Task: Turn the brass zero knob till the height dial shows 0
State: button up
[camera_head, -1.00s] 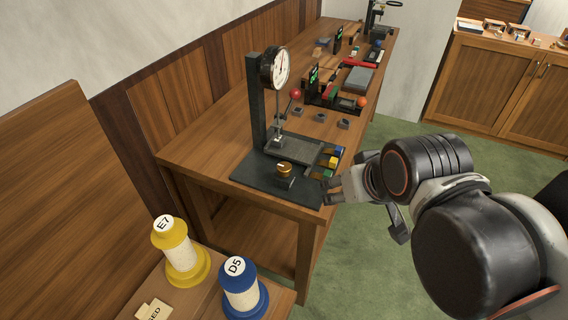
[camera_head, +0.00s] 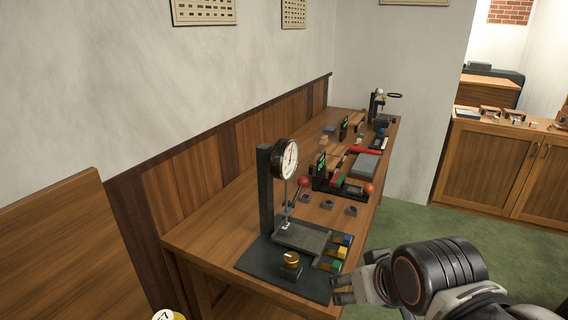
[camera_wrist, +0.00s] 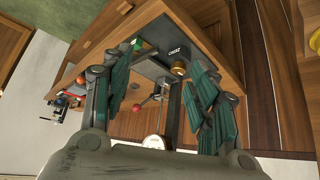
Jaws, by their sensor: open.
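The brass zero knob (camera_head: 291,258) sits on a small dark block at the front of the dark gauge base (camera_head: 262,262). The white-faced height dial (camera_head: 289,159) stands above on a dark post; its needle reading is too small to tell. My gripper (camera_head: 342,291) is at the right front corner of the base, apart from the knob. In the wrist view my gripper (camera_wrist: 158,100) is open and empty, with green-padded fingers at both sides. The knob (camera_wrist: 179,70) shows beyond and between the fingers, and the dial (camera_wrist: 154,142) shows at the bottom.
Yellow, blue and green blocks (camera_head: 340,253) lie at the base's right edge, near my gripper. A red-ball lever (camera_head: 303,182) stands by the post. Several tools and small blocks lie farther along the wooden bench (camera_head: 222,208). Green floor (camera_head: 410,223) is free on the right.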

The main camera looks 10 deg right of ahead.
jog(key=w+a+r+m+g+p, duration=0.1)
jog(key=w+r+m+g+p, duration=0.1)
jog(key=w+r, duration=0.25)
jog(key=m+g+p, duration=0.5)
jog(key=m+p, duration=0.2)
jog(key=m, duration=0.1)
send_over(293, 255)
notch_tip(293, 255, down, 5)
notch_tip(293, 255, down, 14)
jog(key=b, duration=0.4)
jog(key=shift+r, duration=0.1)
jog(key=shift+s, duration=0.1)
jog(key=c, duration=1)
